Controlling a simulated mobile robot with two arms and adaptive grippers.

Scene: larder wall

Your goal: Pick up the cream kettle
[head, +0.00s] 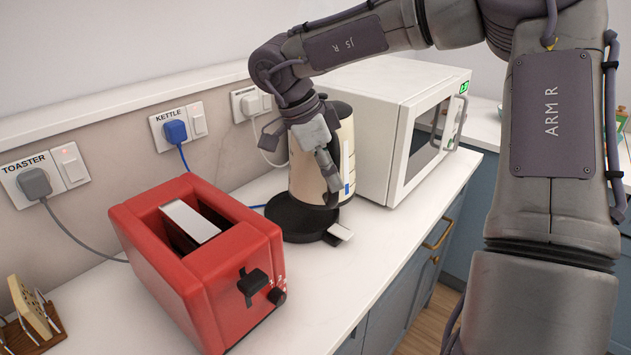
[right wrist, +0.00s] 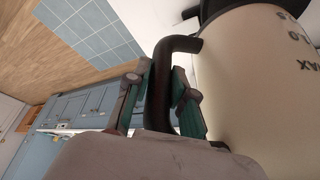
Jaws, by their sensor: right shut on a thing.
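The cream kettle (head: 303,178) stands upright at its round black base (head: 287,222) on the counter, between the toaster and the microwave. I cannot tell whether its bottom touches the base. My right gripper (head: 328,172) is at the kettle's front side and covers part of it. In the right wrist view the gripper (right wrist: 160,98) is shut on the kettle's dark handle (right wrist: 161,78), with a finger on each side. The cream body (right wrist: 250,80) with dark markings fills the right of that view. My left gripper is not in view.
A red toaster (head: 180,270) stands close to the left of the base. A white microwave (head: 375,110) is just behind and right of the kettle. Sockets with plugs, one labelled kettle (head: 178,127), line the wall. The counter front (head: 345,275) is clear.

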